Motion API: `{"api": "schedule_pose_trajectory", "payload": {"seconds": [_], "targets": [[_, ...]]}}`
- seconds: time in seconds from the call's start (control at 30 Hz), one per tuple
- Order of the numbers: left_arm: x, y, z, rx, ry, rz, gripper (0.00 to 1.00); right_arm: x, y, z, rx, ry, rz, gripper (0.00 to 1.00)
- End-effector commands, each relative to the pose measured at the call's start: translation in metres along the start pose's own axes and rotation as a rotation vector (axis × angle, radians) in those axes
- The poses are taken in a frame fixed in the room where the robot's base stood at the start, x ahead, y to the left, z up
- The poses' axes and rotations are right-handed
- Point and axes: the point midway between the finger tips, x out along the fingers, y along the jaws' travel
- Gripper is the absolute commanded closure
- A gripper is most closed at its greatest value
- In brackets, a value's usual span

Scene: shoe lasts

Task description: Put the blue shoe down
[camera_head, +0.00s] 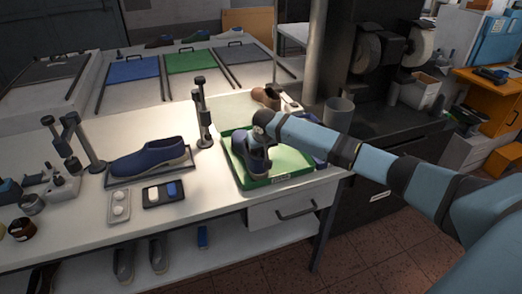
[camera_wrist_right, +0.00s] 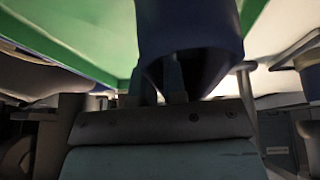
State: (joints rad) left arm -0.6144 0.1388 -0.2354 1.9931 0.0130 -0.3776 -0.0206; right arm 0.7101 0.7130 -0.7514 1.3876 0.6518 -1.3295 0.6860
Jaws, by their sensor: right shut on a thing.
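My right gripper (camera_head: 264,142) is over the green tray (camera_head: 285,180) on the white bench. It is shut on a dark blue shoe (camera_head: 246,162), which stands nose-up at a tilt within the tray's outline. I cannot tell whether the shoe touches the tray floor. In the right wrist view the blue shoe (camera_wrist_right: 190,28) fills the top middle at the jaws, with the green tray (camera_wrist_right: 75,35) beside it; the fingertips are mostly hidden. Another blue shoe (camera_head: 150,158) with a pale sole lies on the bench to the left. My left gripper is not in view.
A dark post stand (camera_head: 202,120) rises left of the tray. A brown shoe (camera_head: 266,97) and a grey cup (camera_head: 338,113) are behind it. Small trays (camera_head: 163,194) lie in front of the left shoe. The tray sits near the bench's front edge, above a drawer (camera_head: 293,208).

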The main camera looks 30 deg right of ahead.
Motion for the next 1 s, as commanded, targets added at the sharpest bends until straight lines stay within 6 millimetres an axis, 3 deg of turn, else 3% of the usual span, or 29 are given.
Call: {"api": "schedule_pose_trajectory", "payload": {"seconds": [0.27, 0.3, 0.4, 0.77, 1.0], "targets": [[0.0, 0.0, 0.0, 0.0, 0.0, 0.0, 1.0, 0.006, -0.001, 0.002, 0.001, 0.003, -0.001, 1.0], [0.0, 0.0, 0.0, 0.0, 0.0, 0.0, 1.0, 0.006, 0.0, 0.003, 0.0, 0.001, 0.0, 0.82], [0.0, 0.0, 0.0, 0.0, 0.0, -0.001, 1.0, 0.006, 0.0, 0.002, 0.0, 0.001, 0.0, 0.63], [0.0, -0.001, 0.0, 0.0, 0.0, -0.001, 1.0, -0.001, 0.0, 0.002, 0.001, 0.002, 0.0, 0.63], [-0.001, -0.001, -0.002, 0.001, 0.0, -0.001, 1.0, -0.046, 0.0, 0.001, -0.001, 0.005, -0.001, 0.63]]}}
